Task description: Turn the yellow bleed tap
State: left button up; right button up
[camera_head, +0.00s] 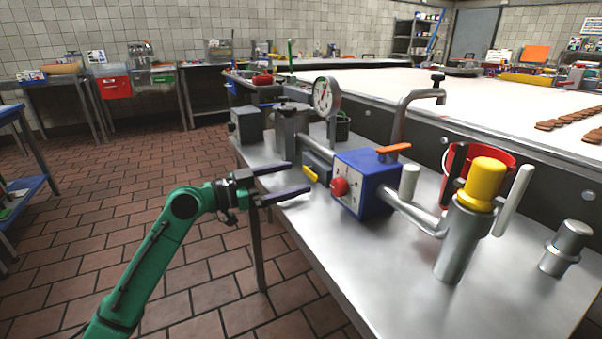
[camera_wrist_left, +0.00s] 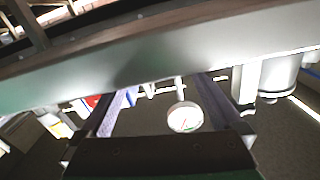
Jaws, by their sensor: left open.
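My left gripper (camera_head: 299,177) is open and empty. A yellow patch at the left there is too unclear to name. My right gripper is not in view.
The steel bench (camera_head: 330,248) carries the pipework, the round gauge (camera_head: 326,97), an orange lever (camera_head: 394,148), a yellow-topped cylinder (camera_head: 483,184) and a red bucket (camera_head: 462,160). The tiled floor (camera_head: 225,285) left of the bench is open around my arm.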

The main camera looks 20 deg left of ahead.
aim_at(309, 173)
pick_arm(q)
jog(key=shift+x, duration=1.55)
jog(key=c, duration=1.2)
jog(key=shift+o, duration=0.2)
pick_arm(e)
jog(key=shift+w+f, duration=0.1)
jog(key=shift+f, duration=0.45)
pick_arm(q)
jog(key=n+p, duration=0.2)
jog(key=n, duration=0.1)
jog(key=r+n+p, duration=0.1)
jog(key=n+p, duration=0.1)
jog(key=n, duration=0.1)
jog(key=shift+w+a+r+p, duration=0.1)
jog(key=shift+w+a+p, duration=0.05)
jog(key=shift+p, duration=0.2)
jog(key=shift+n, duration=0.5)
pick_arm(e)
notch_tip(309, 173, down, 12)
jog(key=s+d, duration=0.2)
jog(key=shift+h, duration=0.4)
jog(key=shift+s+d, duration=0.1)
